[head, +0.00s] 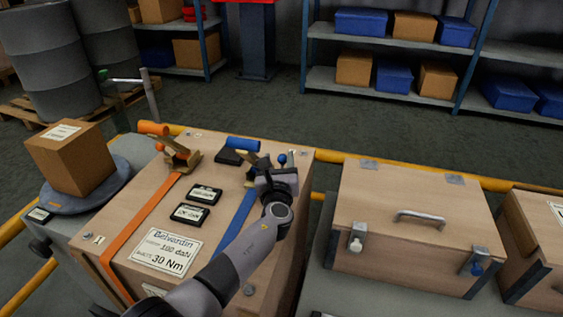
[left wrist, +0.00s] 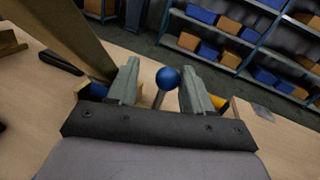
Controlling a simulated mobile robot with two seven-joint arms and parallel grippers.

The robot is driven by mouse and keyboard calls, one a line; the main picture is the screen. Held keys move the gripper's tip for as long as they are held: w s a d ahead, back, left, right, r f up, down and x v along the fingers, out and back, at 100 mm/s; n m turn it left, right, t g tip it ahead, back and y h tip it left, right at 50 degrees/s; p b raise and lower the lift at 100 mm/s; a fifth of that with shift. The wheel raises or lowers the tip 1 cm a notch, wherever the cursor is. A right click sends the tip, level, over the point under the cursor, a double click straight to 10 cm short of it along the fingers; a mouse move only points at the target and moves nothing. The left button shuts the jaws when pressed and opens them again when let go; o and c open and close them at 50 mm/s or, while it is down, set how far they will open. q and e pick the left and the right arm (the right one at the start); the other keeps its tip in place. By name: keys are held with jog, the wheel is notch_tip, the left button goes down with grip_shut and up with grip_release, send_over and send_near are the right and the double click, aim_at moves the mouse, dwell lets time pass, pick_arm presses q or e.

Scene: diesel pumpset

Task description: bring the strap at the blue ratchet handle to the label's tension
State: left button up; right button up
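The blue ratchet handle (head: 243,144) is at the far edge of the wooden crate (head: 140,215), above the blue strap (head: 233,228). My left gripper (head: 278,172) is just right of this ratchet. In the left wrist view its fingers (left wrist: 157,88) are open, with a blue ball knob (left wrist: 168,77) on a thin stem between them; a gap shows on each side. The knob also shows in the head view (head: 282,158). The white label (head: 160,252) reads 100 daN and 30 Nm. Two black displays (head: 204,194) lie between the straps; their readings are too small to tell.
An orange strap (head: 140,228) and orange-handled ratchet (head: 153,128) are on the crate's left side. A brown carton (head: 70,157) stands on a round plate at left. A lidded wooden box (head: 410,222) stands to the right. A brown bar (left wrist: 72,38) rises beside my left finger.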

pick_arm(q)
jog(key=shift+d, duration=0.15)
pick_arm(e)
jog(key=shift+r, duration=0.1)
pick_arm(q)
jog(key=shift+s+r+p, duration=0.15)
jog(key=shift+s+p, duration=0.4)
jog(key=shift+p, duration=0.15)
jog(key=s+p, duration=0.4)
jog(key=s, duration=0.1)
jog(key=shift+d, duration=0.1)
jog(key=shift+s, duration=0.55)
pick_arm(e)
jog(key=r, duration=0.2)
jog(key=d+r, duration=0.1)
jog(key=shift+s+r, duration=0.35)
jog(key=shift+r, duration=0.05)
jog(key=shift+a, duration=0.1)
